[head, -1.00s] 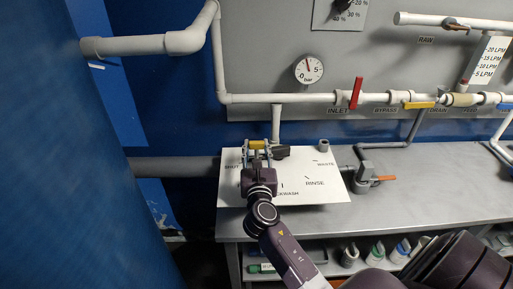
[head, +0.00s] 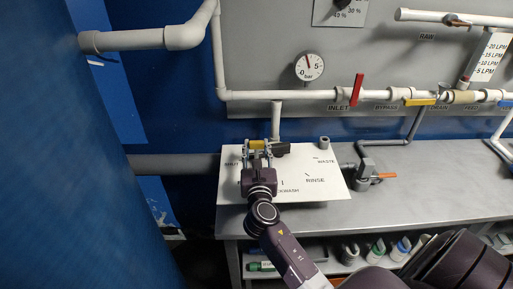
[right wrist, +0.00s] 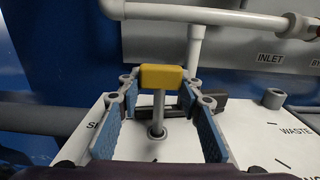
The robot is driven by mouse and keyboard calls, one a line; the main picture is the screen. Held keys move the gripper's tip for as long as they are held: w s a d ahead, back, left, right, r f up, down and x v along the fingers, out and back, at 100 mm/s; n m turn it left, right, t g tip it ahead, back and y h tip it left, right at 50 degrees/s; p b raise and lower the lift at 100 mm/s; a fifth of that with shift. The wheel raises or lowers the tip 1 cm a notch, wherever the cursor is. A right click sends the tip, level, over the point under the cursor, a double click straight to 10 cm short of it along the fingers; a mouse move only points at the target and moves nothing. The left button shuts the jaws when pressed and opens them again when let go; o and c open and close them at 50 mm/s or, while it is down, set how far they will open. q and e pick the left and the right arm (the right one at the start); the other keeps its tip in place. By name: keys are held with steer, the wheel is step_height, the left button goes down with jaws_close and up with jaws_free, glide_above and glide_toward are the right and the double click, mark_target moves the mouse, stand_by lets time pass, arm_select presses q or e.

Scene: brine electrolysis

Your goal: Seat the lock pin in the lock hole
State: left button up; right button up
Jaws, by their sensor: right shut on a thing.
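The lock pin has a yellow block head (right wrist: 161,76) and a grey shaft. The head also shows in the head view (head: 257,145). My right gripper (head: 257,150) is shut on the yellow head, which sits between its fingertips in the right wrist view (right wrist: 159,82). The shaft points down, roughly upright, and its lower end meets a grey ring (right wrist: 157,133) on the white board, which looks like the lock hole. I cannot tell how deep the shaft is in the ring. My left gripper is not in view.
The white board (head: 320,190) lies on the grey bench (head: 400,195). A black handle (right wrist: 208,109) lies just behind the right finger. A short grey stub (head: 324,143) stands at the board's back right. A pipe with an orange-handled valve (head: 367,172) is beside the board.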

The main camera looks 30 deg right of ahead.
mark_target(257, 156)
steer(key=shift+f, duration=0.65)
stand_by(0.4)
stand_by(0.7)
steer(key=shift+f+b, duration=0.45)
steer(key=shift+f, duration=0.15)
stand_by(0.9)
steer(key=shift+f, duration=0.15)
steer(key=shift+f, duration=0.15)
steer(key=shift+s, duration=0.1)
steer(key=shift+r+p, duration=0.2)
steer(key=shift+p, duration=0.65)
stand_by(1.4)
